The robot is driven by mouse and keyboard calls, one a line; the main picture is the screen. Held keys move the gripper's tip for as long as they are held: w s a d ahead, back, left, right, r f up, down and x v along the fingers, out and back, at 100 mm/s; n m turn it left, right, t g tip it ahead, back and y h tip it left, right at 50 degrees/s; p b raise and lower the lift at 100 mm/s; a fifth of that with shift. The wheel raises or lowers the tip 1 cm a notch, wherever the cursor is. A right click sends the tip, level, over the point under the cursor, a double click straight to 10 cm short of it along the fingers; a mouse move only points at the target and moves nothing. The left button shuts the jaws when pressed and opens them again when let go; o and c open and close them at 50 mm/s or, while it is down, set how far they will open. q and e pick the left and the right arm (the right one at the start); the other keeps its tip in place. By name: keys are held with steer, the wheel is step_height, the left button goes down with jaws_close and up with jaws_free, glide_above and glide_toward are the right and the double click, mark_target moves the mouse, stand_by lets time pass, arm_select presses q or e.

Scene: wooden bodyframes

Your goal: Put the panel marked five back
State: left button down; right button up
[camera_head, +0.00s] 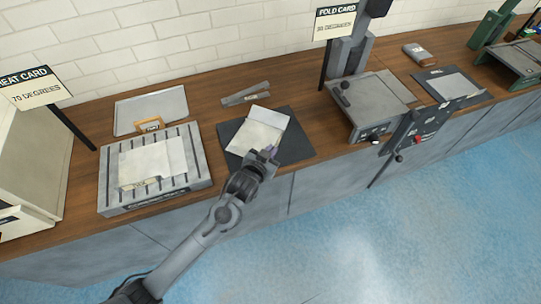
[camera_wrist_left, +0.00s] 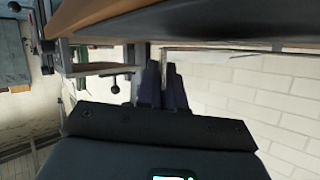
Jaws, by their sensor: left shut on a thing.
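A pale cream panel (camera_head: 256,131) with a folded-looking upper edge is over a dark mat (camera_head: 292,147) on the wooden counter. No number can be read on it. My left gripper (camera_head: 268,154) is at the panel's lower right corner, shut on its edge. In the left wrist view the two dark fingers (camera_wrist_left: 162,86) are close together, and the thing between them is hard to make out. Another pale panel (camera_head: 153,162) lies on a grey slotted plate (camera_head: 198,168) to the left. My right gripper is not in view.
A grey tray (camera_head: 125,119) is behind the slotted plate. A grey machine (camera_head: 377,97) stands right of the mat, with a control box (camera_head: 420,130) at the counter's front. Signs stand at left (camera_head: 35,88) and centre (camera_head: 335,22). Bare counter (camera_head: 222,113) shows between the tray and mat.

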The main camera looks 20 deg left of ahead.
arm_select(q)
steer(key=shift+f, duration=0.75)
steer(key=shift+f, duration=0.1)
steer(key=c, duration=1.3)
jaws_free()
steer(key=shift+o, duration=0.2)
